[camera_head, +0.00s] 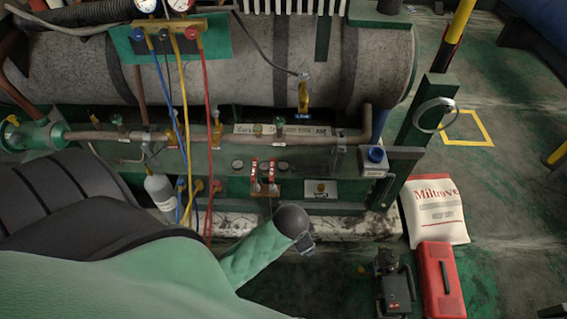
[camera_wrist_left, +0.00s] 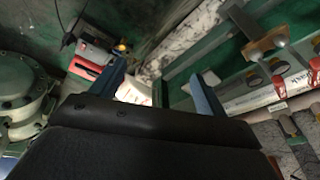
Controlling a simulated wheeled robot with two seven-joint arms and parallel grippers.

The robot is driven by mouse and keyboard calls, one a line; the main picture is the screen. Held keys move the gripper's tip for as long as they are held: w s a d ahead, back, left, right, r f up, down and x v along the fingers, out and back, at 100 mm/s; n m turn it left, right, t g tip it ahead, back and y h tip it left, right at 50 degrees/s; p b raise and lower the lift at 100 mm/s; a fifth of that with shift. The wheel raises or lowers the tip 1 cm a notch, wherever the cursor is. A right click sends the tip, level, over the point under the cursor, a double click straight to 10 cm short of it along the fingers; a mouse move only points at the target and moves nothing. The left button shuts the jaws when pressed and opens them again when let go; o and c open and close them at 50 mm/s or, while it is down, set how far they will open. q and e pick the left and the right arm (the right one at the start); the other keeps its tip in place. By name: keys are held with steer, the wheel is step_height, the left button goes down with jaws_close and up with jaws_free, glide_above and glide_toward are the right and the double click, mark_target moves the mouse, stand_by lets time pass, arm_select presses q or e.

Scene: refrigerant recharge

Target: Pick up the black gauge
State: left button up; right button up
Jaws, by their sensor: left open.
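No gauge that is clearly black stands out. Two gauges on the manifold have white faces, one with a blue rim (camera_head: 146,4) and one with a red rim (camera_head: 181,4), both cut by the top edge. Two small dark round fittings, one on the left (camera_head: 237,165) and one on the right (camera_head: 282,165), sit on the green panel; I cannot tell if they are gauges. My left gripper (camera_wrist_left: 157,72) is open and empty in the left wrist view, its two fingers spread. In the head view its fingers cannot be made out at my green arm's end. My right gripper is out of view.
The white bag (camera_head: 435,210), red toolbox (camera_head: 441,280) and black device (camera_head: 393,286) stand on the floor at right. A large grey tank (camera_head: 270,65) and pipes fill the back. Hoses hang from the brass manifold (camera_head: 165,27).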

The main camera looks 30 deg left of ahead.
arm_select(q)
steer(key=w+f+m, duration=0.5)
steer(key=w, duration=0.4)
steer(key=m+g+y, duration=0.2)
steer(key=m+y, duration=0.3)
steer(key=m, duration=0.1)
glide_toward(284, 165)
steer(key=f, duration=0.2)
steer(key=x, duration=0.5)
steer(key=shift+a+f, duration=0.25)
steer(key=shift+a, duration=0.2)
steer(key=shift+a+f, duration=0.3)
steer(key=shift+f, duration=0.35)
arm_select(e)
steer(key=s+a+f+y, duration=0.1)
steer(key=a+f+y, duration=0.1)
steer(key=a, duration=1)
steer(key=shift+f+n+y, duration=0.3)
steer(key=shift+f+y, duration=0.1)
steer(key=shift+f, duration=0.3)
